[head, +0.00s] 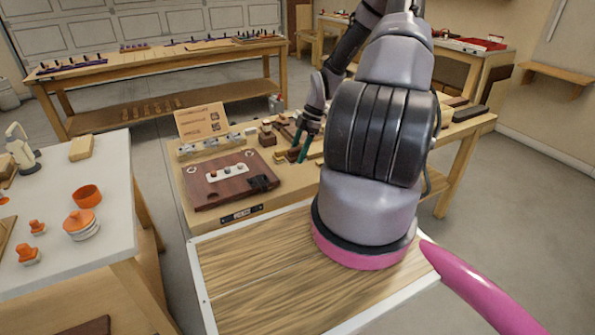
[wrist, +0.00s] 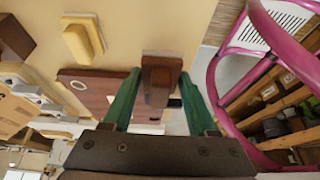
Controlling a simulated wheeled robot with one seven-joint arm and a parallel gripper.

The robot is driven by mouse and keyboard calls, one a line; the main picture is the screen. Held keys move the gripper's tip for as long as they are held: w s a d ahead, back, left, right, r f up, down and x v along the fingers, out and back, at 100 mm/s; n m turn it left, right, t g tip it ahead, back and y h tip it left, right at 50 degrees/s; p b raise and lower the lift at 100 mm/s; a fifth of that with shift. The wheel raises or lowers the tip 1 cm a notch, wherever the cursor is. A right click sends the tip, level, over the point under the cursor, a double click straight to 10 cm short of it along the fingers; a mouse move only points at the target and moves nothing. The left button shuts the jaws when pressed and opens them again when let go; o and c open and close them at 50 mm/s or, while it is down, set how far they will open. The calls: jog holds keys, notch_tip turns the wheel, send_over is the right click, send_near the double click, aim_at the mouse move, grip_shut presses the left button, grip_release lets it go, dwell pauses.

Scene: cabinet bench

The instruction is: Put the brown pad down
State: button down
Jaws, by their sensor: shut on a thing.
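The brown pad (wrist: 160,78) is a dark brown block between the two green fingers of my gripper (wrist: 160,95) in the wrist view. The fingers are shut on its sides. In the head view my gripper (head: 303,152) is low over the workbench, right of the dark red board (head: 212,194), beside small brown blocks. I cannot tell there whether the pad touches the bench. The red board carries a light strip with small dots and a black piece; part of it shows beyond the pad in the wrist view (wrist: 88,88).
A yellow block (wrist: 83,42) and a dark brown block (wrist: 14,38) lie on the bench in the wrist view. A printed card (head: 202,120) stands at the bench's back left. A white table (head: 100,185) with orange parts is at left. My arm hides the bench's middle.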

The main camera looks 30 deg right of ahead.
aim_at(294, 176)
jog(key=shift+f, duration=3.25)
jog(key=shift+a+f, duration=0.1)
jog(key=shift+c, duration=1)
grip_release()
